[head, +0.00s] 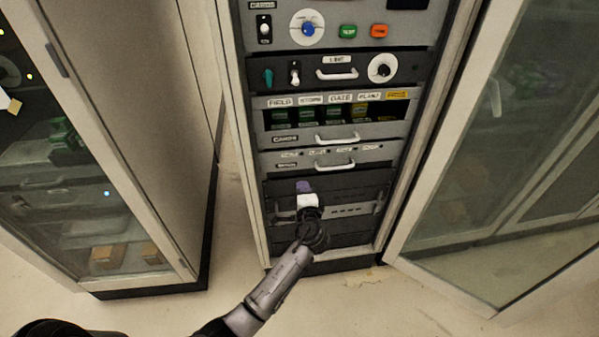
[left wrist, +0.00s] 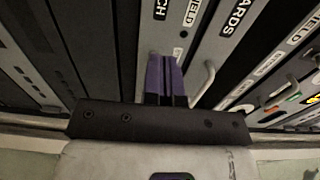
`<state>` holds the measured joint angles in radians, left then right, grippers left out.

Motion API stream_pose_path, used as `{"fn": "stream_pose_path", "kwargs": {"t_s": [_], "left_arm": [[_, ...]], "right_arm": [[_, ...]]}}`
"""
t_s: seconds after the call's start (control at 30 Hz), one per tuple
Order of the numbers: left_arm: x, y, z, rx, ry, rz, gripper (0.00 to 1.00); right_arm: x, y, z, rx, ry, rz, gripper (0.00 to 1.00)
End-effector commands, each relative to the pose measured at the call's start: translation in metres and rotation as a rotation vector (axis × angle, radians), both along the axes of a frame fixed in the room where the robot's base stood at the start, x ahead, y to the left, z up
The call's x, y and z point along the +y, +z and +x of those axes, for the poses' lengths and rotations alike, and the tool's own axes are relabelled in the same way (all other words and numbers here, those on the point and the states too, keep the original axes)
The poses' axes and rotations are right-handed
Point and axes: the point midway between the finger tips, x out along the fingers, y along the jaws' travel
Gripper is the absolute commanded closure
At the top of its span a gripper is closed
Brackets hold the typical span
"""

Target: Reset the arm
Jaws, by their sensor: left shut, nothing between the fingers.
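My left gripper (head: 304,187) is in front of the lower part of the equipment rack (head: 250,215), with its purple fingers pointing up the rack. In the left wrist view its purple fingers (left wrist: 166,78) are side by side, shut, with nothing held between them. My left forearm reaches up from the bottom of the head view and hides part of the lowest dark rack panels. My right gripper is in neither view.
Rack drawers with white handles (head: 335,138) sit above the gripper. Higher are a light panel (head: 350,72) with a dial, and a blue knob (head: 308,29). A glass-door cabinet (head: 100,170) stands left; an open glass door (head: 500,150) is right. The floor (head: 400,310) in front looks clear.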

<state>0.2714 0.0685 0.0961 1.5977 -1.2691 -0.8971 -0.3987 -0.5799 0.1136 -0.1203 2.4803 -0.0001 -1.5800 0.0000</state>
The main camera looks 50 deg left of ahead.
Motion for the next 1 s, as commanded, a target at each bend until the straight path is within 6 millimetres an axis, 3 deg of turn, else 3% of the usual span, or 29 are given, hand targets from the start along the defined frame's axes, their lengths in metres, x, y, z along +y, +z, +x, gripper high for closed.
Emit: {"fn": "stream_pose_path", "kwargs": {"t_s": [0.3, 0.77, 0.87, 1.0], "left_arm": [[-0.035, 0.001, -0.025, 0.001, 0.0, -0.001, 1.0], [-0.043, 0.0, -0.032, -0.023, 0.006, -0.018, 1.0], [-0.038, -0.011, -0.04, -0.071, 0.073, -0.127, 1.0], [-0.042, -0.023, -0.052, -0.176, 0.146, -0.447, 1.0]], "right_arm": [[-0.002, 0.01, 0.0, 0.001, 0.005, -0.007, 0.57], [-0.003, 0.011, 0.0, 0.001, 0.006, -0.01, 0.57], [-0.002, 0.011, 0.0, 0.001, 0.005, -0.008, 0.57], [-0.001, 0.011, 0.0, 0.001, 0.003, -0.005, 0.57]]}}
